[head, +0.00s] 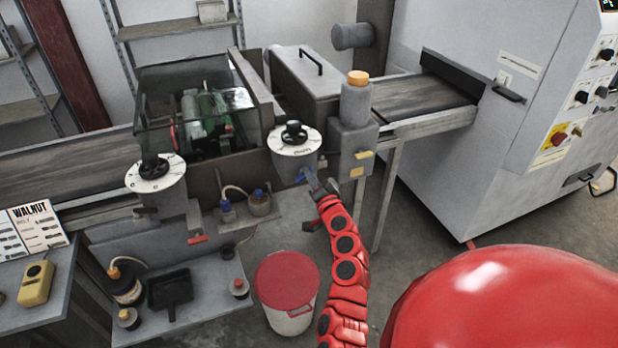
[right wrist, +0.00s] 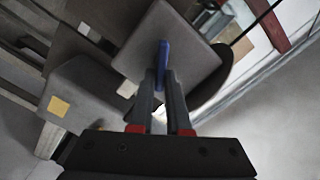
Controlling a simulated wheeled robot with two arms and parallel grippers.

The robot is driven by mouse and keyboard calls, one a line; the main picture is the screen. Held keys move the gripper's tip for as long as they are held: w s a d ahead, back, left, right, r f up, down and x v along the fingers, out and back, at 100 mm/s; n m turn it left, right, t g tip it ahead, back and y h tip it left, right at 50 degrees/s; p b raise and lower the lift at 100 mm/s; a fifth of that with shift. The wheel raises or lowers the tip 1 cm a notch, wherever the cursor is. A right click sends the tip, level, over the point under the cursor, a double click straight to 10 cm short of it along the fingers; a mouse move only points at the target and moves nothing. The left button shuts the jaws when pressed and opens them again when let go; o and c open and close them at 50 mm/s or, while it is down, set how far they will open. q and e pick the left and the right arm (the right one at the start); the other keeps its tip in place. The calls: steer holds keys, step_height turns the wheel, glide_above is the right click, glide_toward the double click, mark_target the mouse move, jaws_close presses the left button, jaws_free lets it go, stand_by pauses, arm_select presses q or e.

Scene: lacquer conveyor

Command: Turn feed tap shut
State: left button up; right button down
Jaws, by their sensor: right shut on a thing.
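The feed tap's blue handle (right wrist: 161,60) stands edge-on under a grey block in the right wrist view. In the head view a small part of the blue handle (head: 304,173) shows below the right white dial. My right gripper (right wrist: 160,90) is shut on the handle, one finger on each side of it. In the head view the right gripper (head: 314,181) reaches up to the handle from below, at the end of my red arm. The tap's body behind the handle is mostly hidden. My left gripper is in neither view.
A red-lidded bucket (head: 287,281) stands on the floor left of my right arm. A small shelf with jars (head: 259,203) is left of the gripper. A grey box with a yellow label (head: 357,157) is close on the right.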

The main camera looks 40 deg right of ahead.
steer(key=shift+d+f+m, duration=0.1)
steer(key=shift+f+m, duration=0.05)
steer(key=shift+m, duration=1.65)
steer(key=shift+d+f+m, duration=0.1)
steer(key=shift+f+m, duration=0.05)
steer(key=shift+m, duration=1.65)
steer(key=shift+b, duration=0.3)
steer(key=c, duration=0.9)
jaws_free()
steer(key=shift+f, duration=0.1)
steer(key=shift+s, duration=0.1)
